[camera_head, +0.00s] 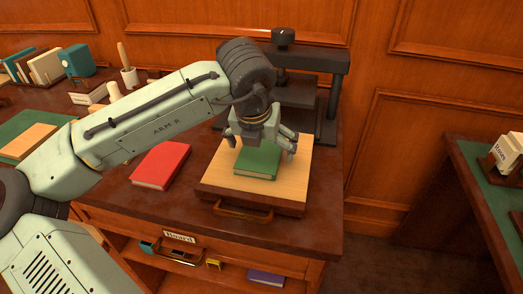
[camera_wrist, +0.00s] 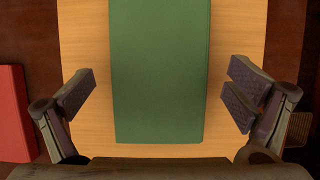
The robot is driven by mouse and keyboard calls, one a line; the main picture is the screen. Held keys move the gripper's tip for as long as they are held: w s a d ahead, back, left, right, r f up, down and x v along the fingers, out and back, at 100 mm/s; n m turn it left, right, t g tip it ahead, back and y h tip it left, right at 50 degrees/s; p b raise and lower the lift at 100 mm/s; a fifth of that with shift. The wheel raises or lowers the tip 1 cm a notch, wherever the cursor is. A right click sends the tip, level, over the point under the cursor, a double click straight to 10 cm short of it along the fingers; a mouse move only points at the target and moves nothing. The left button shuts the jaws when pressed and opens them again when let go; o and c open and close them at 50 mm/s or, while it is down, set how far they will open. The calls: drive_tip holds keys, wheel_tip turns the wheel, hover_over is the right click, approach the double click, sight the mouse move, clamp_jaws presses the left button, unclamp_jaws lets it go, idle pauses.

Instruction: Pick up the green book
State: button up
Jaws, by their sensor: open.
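The green book (camera_head: 257,163) lies flat on a light wooden board (camera_head: 215,178) on the dark desk. In the wrist view the green book (camera_wrist: 160,70) runs up and down the middle, with the bare board (camera_wrist: 85,40) on both sides. My gripper (camera_head: 262,146) is right above the book, pointing down. In the wrist view my gripper (camera_wrist: 165,98) is open, one finger to the left of the book and the other to the right. Both fingers look apart from the book; their height above the board is hard to tell.
A red book (camera_head: 161,165) lies left of the board. A dark press (camera_head: 305,85) stands right behind it. A rack of books (camera_head: 45,65) and a cup (camera_head: 129,76) are at the back left. A shelf below holds a purple book (camera_head: 266,277). A green-topped table (camera_head: 480,170) is at right.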

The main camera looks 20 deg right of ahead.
drive_tip(key=c, duration=1.3)
